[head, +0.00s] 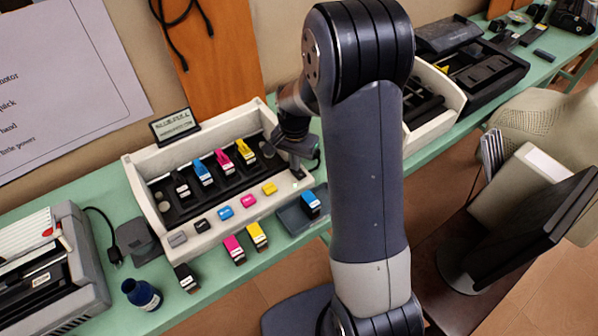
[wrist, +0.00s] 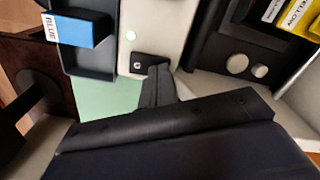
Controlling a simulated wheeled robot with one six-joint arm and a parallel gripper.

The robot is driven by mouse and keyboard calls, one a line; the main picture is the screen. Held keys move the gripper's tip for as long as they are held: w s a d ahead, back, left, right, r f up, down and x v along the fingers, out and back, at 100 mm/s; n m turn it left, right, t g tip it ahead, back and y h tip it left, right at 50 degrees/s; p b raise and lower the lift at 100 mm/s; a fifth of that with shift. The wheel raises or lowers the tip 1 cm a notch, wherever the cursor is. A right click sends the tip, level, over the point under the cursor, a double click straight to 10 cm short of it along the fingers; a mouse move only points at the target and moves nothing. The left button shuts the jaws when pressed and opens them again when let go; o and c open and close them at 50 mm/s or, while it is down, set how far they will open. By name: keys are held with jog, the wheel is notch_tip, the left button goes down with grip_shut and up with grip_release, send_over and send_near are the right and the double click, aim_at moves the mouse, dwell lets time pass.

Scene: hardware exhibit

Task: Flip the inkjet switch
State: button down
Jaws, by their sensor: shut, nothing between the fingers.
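The inkjet printer (head: 135,180) is an open cream housing with a black carriage and several cartridges, in the left half of the head view. At its right front end, the wrist view shows a small black switch (wrist: 146,63) with a white round mark on the near part.
A grey tray (head: 288,216) with a blue cartridge (head: 311,204) sits just in front of the printer's right end. Loose magenta (head: 233,248), yellow (head: 257,236) and black (head: 186,277) cartridges lie along the green table's front. An ink bottle (head: 142,294) stands at the left.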

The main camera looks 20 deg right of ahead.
notch_tip(320, 180, up, 7)
jog(key=p, duration=0.4)
jog(key=shift+p, duration=0.4)
jog(key=shift+f, duration=0.2)
